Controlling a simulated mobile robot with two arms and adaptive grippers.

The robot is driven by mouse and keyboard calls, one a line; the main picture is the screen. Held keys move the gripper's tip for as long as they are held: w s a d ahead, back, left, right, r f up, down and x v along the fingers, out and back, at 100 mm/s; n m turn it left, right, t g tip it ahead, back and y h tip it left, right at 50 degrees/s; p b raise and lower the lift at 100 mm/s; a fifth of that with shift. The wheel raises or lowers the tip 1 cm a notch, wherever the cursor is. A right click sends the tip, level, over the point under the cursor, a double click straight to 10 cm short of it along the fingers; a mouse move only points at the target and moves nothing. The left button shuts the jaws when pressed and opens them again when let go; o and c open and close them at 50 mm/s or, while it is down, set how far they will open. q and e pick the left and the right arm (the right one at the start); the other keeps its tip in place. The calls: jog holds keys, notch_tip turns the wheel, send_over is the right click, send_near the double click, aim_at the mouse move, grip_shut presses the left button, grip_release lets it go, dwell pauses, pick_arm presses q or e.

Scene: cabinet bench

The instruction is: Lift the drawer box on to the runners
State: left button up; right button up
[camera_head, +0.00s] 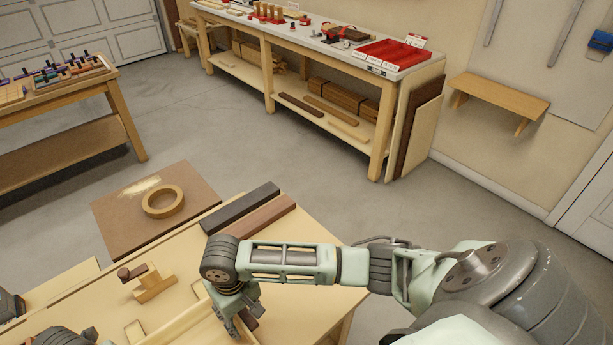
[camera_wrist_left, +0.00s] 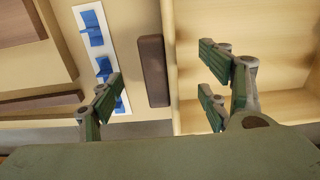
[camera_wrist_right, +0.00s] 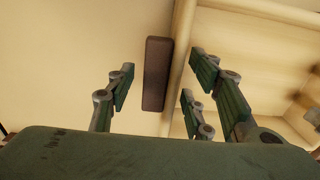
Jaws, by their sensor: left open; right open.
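The pale wooden drawer box (camera_head: 186,326) is on the near bench, cut off by the bottom edge of the head view. My right gripper (camera_wrist_right: 160,72) is open and empty over one box wall (camera_wrist_right: 183,52), its fingers on either side. A dark brown bar (camera_wrist_right: 156,75) lies along that wall's outer side, between the fingers. My left gripper (camera_wrist_left: 161,77) is open over another stretch of box wall (camera_wrist_left: 171,40), with a similar dark bar (camera_wrist_left: 153,70) between its fingers. I cannot tell whether the bars are fixed to the box. No runners can be made out.
A white strip with blue pieces (camera_wrist_left: 98,45) lies left of the box in the left wrist view.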

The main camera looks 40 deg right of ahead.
jog(key=shift+o, duration=0.3)
jog(key=o, duration=0.5)
pick_arm(q)
jog(key=shift+a+r+p, duration=0.35)
jog(key=shift+r+p, duration=0.35)
jog(key=shift+p, duration=0.05)
pick_arm(e)
jog(key=shift+r, duration=0.7)
jog(key=shift+r+p, duration=1.9)
jog(key=shift+r, duration=0.05)
pick_arm(q)
jog(key=a+r, duration=0.2)
jog(key=r, duration=0.1)
jog(key=shift+a+r, duration=0.15)
jog(key=shift+r, duration=0.15)
jog(key=shift+r, duration=0.1)
